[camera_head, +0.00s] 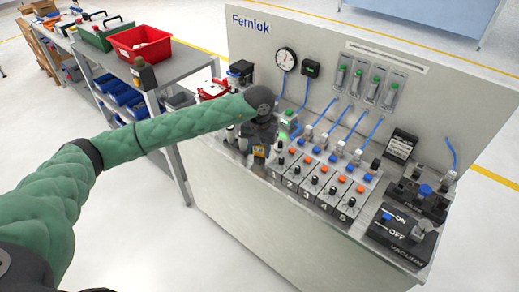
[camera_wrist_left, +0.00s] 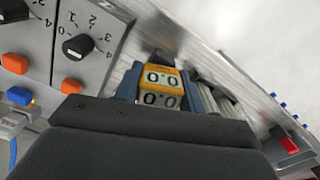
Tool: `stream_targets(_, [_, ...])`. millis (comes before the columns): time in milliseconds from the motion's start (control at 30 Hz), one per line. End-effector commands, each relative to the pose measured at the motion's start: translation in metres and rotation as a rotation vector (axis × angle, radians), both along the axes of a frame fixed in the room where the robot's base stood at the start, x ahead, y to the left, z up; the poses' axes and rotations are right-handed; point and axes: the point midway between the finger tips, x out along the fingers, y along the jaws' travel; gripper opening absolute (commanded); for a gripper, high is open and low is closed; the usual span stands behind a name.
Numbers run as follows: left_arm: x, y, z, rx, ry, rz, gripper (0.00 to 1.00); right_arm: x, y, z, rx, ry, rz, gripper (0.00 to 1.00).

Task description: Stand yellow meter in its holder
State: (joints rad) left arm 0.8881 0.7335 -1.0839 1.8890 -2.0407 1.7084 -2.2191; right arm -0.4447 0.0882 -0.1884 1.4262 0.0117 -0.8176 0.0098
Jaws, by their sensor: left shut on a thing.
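The yellow meter (camera_wrist_left: 172,84) shows in the left wrist view between my fingers, with "0.0" readouts on two faces. My left gripper (camera_wrist_left: 160,90) is shut on it. In the head view, my left gripper (camera_head: 259,152) is low over the left end of the bench console, and a small yellow patch of the meter shows at its tip. I cannot make out the meter's holder, and the gripper hides part of the console there. I cannot tell whether the meter touches anything below. My right gripper is not in view.
Numbered modules with black knobs (camera_head: 312,180) and orange buttons stand just right of the gripper. Blue hoses, a round gauge (camera_head: 286,59) and the upright Fernlok panel (camera_head: 330,40) are behind. A black ON/OFF unit (camera_head: 403,232) is at right. A shelf with a red bin (camera_head: 140,44) stands left.

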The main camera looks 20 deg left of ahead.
Motion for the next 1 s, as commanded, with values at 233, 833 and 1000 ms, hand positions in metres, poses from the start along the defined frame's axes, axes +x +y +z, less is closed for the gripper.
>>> stream_targets(233, [0.0, 0.0, -0.0036, 0.0, 0.0, 0.0, 0.14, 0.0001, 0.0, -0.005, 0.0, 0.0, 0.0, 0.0])
stream_targets(833, [0.0, 0.0, -0.0061, 0.0, 0.0, 0.0, 0.45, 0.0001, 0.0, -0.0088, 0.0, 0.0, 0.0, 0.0])
stream_targets(1000, [0.0, 0.0, -0.0062, 0.0, 0.0, 0.0, 0.65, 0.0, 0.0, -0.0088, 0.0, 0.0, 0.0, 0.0])
